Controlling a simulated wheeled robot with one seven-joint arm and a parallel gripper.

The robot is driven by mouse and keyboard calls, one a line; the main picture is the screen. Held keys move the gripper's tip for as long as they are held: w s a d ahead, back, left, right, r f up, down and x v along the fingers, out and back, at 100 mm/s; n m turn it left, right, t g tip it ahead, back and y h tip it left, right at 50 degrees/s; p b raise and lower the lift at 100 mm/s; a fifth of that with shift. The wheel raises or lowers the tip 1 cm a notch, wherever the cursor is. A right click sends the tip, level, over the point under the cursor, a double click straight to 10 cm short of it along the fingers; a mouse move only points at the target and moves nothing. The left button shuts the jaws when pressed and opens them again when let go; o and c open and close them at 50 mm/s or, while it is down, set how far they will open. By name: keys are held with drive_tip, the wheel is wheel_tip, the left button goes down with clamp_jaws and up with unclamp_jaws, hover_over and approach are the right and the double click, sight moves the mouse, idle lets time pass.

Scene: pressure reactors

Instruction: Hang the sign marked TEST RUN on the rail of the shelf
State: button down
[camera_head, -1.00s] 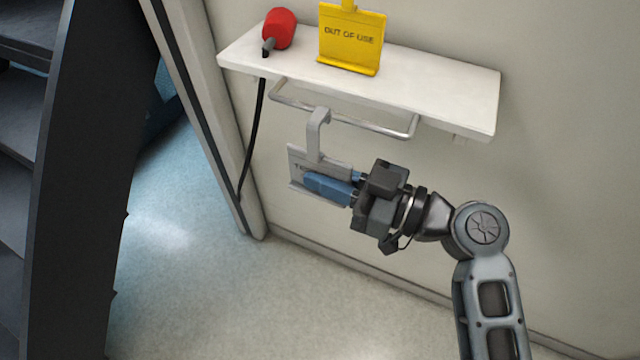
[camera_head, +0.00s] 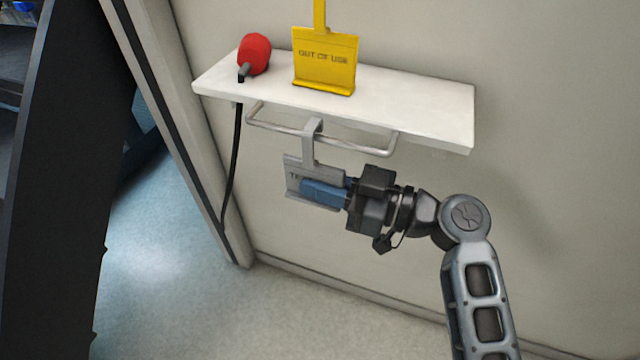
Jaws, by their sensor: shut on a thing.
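The grey sign (camera_head: 297,172) has a hook (camera_head: 311,145) at its top; only the start of its lettering, "TE", shows beside my gripper. My gripper (camera_head: 325,192), with blue fingers, is shut on the sign's plate from the right and covers much of it. The silver rail (camera_head: 355,147) runs below the front of the white shelf (camera_head: 425,108). The top of the hook overlaps the rail in the picture. I cannot tell whether the hook is over the rail or just in front of it.
A yellow OUT OF USE sign (camera_head: 325,65) stands on the shelf. A red object (camera_head: 254,54) with a black cable (camera_head: 234,165) sits at the shelf's left end. A door frame (camera_head: 178,120) and a dark rack (camera_head: 70,190) are at the left. The floor below is clear.

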drive_tip(key=shift+f, duration=0.2)
drive_tip(key=c, duration=1.1)
unclamp_jaws()
drive_tip(key=b+v, duration=0.1)
drive_tip(key=v, duration=0.6)
drive_tip(key=shift+d+b, duration=0.3)
drive_tip(key=shift+d, duration=0.05)
